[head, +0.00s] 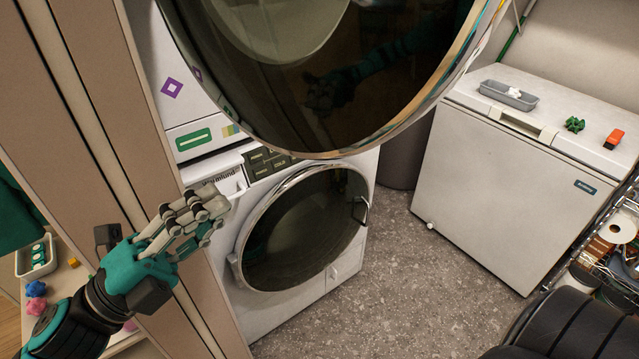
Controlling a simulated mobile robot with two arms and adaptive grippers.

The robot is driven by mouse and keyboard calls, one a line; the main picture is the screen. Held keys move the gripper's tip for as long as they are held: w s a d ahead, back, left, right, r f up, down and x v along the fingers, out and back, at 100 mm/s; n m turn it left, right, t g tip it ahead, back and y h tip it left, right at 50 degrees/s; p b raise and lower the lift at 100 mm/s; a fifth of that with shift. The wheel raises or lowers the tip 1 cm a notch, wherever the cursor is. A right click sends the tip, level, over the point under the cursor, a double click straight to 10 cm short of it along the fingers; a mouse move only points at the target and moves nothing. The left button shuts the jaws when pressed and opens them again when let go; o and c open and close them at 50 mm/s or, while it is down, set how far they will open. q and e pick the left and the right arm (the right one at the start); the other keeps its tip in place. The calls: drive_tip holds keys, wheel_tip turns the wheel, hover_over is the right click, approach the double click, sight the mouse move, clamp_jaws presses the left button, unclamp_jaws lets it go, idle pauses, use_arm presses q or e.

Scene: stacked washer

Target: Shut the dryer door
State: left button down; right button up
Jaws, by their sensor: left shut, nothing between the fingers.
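The dryer (205,95) is the upper white machine of the stack. Its round, dark glass door (330,95) with a shiny rim hangs open across the top of the head view, close to the camera; its upper part is cut off by the frame. The washer (345,262) stands below it, and its own round door (305,228) looks shut. My left gripper (213,207) is shut and empty. It appears in front of the washer's left side, lower left of the dryer door and apart from it. My right gripper is not in view.
A tall brown panel (85,90) stands left of the machines. A white chest freezer (510,185) on the right carries a grey tray (508,95) and small items. A wire rack (610,240) stands at the right edge. Speckled floor (395,290) lies clear between washer and freezer.

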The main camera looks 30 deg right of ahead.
use_arm(q)
drive_tip(key=s+a+m+g+y, duration=0.1)
drive_tip(key=s+m+g+y, duration=0.1)
drive_tip(key=s+m+g, duration=0.5)
drive_tip(key=d+r+p, duration=0.4)
drive_tip(key=d+p, duration=0.2)
drive_tip(key=d, duration=0.6)
drive_tip(key=shift+r+m+g, duration=0.3)
drive_tip(key=shift+g, duration=0.1)
drive_tip(key=shift+s+d, duration=0.1)
drive_tip(key=shift+d, duration=0.05)
